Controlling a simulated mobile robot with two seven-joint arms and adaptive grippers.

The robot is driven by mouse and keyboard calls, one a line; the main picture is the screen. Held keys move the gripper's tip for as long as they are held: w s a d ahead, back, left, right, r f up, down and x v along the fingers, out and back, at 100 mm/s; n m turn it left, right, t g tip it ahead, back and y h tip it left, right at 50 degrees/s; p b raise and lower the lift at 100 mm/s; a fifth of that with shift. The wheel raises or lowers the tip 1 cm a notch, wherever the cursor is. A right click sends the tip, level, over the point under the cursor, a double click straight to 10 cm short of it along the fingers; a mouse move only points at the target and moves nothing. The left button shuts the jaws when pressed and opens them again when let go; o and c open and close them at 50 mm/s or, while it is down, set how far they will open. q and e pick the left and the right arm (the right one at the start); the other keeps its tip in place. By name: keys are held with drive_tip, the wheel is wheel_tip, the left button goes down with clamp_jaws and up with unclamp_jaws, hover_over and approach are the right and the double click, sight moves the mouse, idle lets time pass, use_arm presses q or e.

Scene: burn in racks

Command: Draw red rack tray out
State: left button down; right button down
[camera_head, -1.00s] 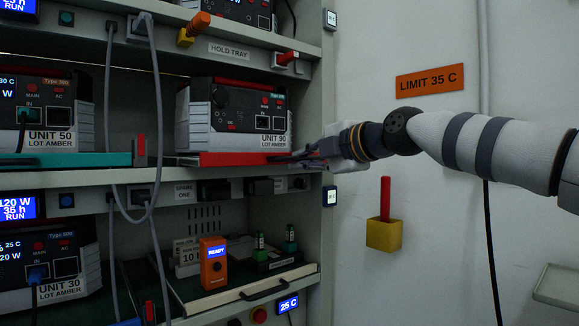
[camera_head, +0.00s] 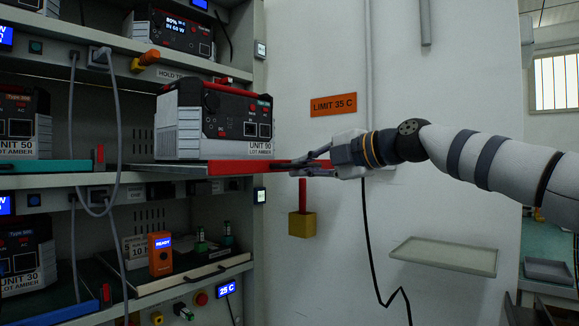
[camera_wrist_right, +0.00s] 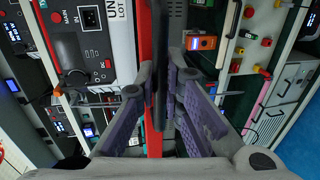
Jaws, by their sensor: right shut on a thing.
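The red-fronted rack tray (camera_head: 240,167) juts out of the middle shelf toward the right and carries the grey and black UNIT 90 box (camera_head: 205,128), which stands upright on it. My right gripper (camera_head: 314,168) is shut on the red tray's front at its right end. In the right wrist view the gripper's fingers (camera_wrist_right: 160,90) lie over the red tray edge (camera_wrist_right: 146,52), with UNIT 90 beside it on the left. My left gripper is not in view.
A teal-edged tray (camera_head: 99,157) with UNIT 50 is at the left. Below are an orange READY meter (camera_head: 160,254) and a sliding shelf. A yellow holder (camera_head: 302,224) and grey wall shelf (camera_head: 445,255) are on the wall at the right. Grey cables hang at left.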

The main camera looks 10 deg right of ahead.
drive_tip(key=shift+s+d, duration=0.25)
drive_tip(key=shift+s, duration=0.15)
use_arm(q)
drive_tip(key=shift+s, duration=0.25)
use_arm(e)
drive_tip(key=shift+f, duration=0.1)
drive_tip(key=c, duration=1.9)
unclamp_jaws()
drive_tip(key=shift+d, duration=0.1)
drive_tip(key=shift+o, duration=1)
drive_tip(key=shift+s+d, duration=0.1)
drive_tip(key=shift+s, duration=0.05)
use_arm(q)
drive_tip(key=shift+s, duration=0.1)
use_arm(e)
drive_tip(key=v, duration=1.2)
